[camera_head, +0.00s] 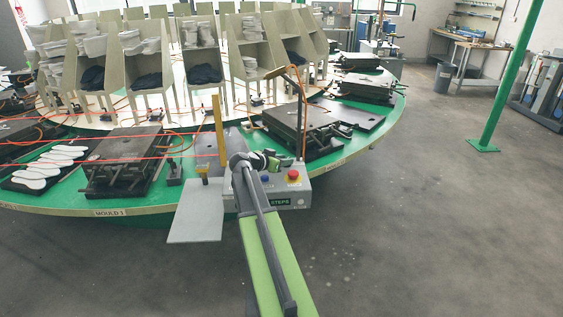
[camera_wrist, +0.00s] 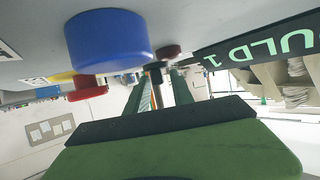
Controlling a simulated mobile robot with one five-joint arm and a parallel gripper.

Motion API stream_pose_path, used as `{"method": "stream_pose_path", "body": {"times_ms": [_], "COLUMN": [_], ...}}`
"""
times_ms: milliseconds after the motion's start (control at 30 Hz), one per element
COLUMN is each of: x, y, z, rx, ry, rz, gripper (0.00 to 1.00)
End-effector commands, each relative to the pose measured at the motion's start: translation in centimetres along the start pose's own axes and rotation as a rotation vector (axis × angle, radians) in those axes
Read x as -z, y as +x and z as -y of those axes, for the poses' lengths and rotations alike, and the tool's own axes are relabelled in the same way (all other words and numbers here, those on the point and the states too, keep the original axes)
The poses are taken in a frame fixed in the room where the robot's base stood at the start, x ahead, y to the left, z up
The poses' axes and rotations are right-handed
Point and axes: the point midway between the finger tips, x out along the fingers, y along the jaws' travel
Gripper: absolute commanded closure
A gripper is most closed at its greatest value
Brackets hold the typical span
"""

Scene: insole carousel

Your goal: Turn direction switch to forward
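The grey control box (camera_head: 292,199) stands at the carousel's front edge. On its top are a red mushroom button (camera_head: 293,175) and a blue button (camera_head: 265,178). My gripper (camera_head: 274,162) is over the back of the box. In the wrist view, the blue button (camera_wrist: 108,38) is large and close, with the red button (camera_wrist: 88,92) on its yellow base farther left. My gripper's fingers (camera_wrist: 162,88) are apart. A small dark red knob (camera_wrist: 168,51) and a dark stem (camera_wrist: 155,73) show at the fingertips. Which one is the direction switch, and whether a finger touches it, I cannot tell.
A yellow post (camera_head: 217,122) and a pale plate (camera_head: 195,222) are left of the box. Mould blocks (camera_head: 125,148) sit on the green carousel rim on both sides. A green pillar (camera_head: 500,90) stands at right. The grey floor in front and right is clear.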

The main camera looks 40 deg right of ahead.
Motion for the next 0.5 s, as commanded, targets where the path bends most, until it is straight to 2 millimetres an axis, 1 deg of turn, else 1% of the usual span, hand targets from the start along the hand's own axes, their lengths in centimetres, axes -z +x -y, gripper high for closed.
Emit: {"method": "stream_pose_path", "body": {"times_ms": [333,433,500], "x": [0.1,0.3,0.4], "y": [-0.2,-1.3,-2.8], "z": [0.0,0.0,-0.1], "rx": [0.0,0.002,0.003], "ry": [-0.002,-0.003,-0.004], "rz": [-0.002,-0.002,-0.002], "gripper": [0.65,0.65,0.65]}}
